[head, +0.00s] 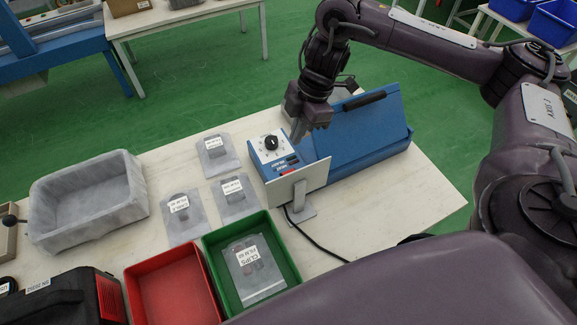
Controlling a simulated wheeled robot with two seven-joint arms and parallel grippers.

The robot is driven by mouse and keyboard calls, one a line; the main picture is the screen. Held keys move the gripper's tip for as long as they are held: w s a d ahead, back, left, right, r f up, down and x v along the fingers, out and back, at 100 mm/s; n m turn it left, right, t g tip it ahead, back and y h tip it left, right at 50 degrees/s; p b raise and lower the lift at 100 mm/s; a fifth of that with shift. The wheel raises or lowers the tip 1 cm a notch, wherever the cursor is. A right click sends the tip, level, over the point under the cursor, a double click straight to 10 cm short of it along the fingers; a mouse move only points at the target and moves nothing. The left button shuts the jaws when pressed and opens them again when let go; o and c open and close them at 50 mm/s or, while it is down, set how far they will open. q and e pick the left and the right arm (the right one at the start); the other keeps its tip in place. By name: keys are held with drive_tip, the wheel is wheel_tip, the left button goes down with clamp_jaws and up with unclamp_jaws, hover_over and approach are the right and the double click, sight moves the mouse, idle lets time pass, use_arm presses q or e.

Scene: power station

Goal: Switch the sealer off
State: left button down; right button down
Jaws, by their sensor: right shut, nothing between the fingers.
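The blue sealer (347,128) stands on the white table, with a black handle bar on its lid. Its control panel (270,145) at the left end is white with a black round knob (271,143) and small switches (286,164) below it. A light plate stands upright at its front end and hides part of the body. My right gripper (298,137) points down just right of the panel, shut and empty. It looks close to the panel, but I cannot tell whether it touches. My left gripper is out of view.
Several labelled clear bags (215,155) lie left of the sealer. A red bin (172,292), a green bin (213,243) with a bag in it, and a grey tray (90,232) fill the near left. A black cable (318,243) runs in front. The table's right end (425,205) is clear.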

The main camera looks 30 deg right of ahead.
drive_tip(key=b+x, duration=0.1)
drive_tip(key=x, duration=0.2)
drive_tip(key=b+x, duration=0.1)
drive_tip(key=x, duration=0.2)
drive_tip(key=b+x, duration=0.1)
drive_tip(key=x, duration=0.3)
drive_tip(key=shift+d+f, duration=0.1)
drive_tip(key=shift+d, duration=0.25)
drive_tip(key=shift+d+f, duration=0.1)
drive_tip(key=shift+f, duration=0.75)
